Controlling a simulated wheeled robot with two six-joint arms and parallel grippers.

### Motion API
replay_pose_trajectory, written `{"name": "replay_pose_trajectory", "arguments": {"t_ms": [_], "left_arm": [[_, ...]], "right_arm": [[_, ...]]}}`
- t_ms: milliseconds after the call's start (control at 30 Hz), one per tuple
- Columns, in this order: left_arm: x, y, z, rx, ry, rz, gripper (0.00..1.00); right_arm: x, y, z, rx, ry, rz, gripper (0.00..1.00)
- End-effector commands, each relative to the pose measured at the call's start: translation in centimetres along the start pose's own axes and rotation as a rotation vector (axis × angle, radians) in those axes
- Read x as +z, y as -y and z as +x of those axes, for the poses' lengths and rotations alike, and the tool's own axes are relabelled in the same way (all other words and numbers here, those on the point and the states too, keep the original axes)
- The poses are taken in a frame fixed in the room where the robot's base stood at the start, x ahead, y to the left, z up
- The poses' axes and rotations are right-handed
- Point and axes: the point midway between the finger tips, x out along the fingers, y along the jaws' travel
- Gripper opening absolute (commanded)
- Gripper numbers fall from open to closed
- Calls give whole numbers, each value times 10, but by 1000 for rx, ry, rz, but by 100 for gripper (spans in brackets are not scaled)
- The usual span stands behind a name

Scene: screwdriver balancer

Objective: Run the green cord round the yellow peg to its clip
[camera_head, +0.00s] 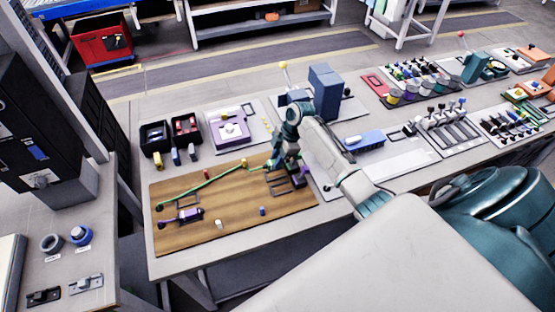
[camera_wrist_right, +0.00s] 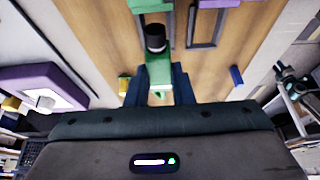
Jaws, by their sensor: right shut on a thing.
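A green cord (camera_head: 205,180) runs across the wooden board from its left part up to the yellow peg (camera_head: 244,162) near the back edge, and on toward my right gripper (camera_head: 276,165). I cannot tell which side of the peg it passes. In the right wrist view, my right gripper (camera_wrist_right: 158,88) is shut on a green cord end piece (camera_wrist_right: 159,70) with a black knob (camera_wrist_right: 155,38) just beyond it. A green clip-like block (camera_wrist_right: 150,5) is at the top edge, beside a purple one (camera_wrist_right: 218,3). My left gripper is not in view.
A purple piece (camera_head: 186,214) lies on the board (camera_head: 235,240); a white peg (camera_head: 219,224) and a blue peg (camera_head: 262,211) stand toward its front. Two black bins (camera_head: 153,137) and a purple fixture (camera_head: 230,131) are behind. The board's front right is clear.

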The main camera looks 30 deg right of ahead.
Motion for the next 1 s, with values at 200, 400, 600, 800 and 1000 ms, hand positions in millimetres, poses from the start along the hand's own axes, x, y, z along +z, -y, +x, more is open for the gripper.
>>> {"name": "replay_pose_trajectory", "arguments": {"t_ms": [200, 400, 600, 800, 1000], "left_arm": [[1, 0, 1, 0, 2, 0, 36], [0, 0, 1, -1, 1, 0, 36], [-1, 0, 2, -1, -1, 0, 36], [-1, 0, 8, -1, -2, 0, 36], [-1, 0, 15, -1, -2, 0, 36]], "right_arm": [[0, -2, 0, 1, 0, -1, 1], [0, -2, 0, 1, 0, -1, 1], [0, -2, 1, 0, 0, 0, 1], [4, -2, 10, 0, 0, 0, 1], [7, -2, 19, 0, 0, 0, 1]]}}
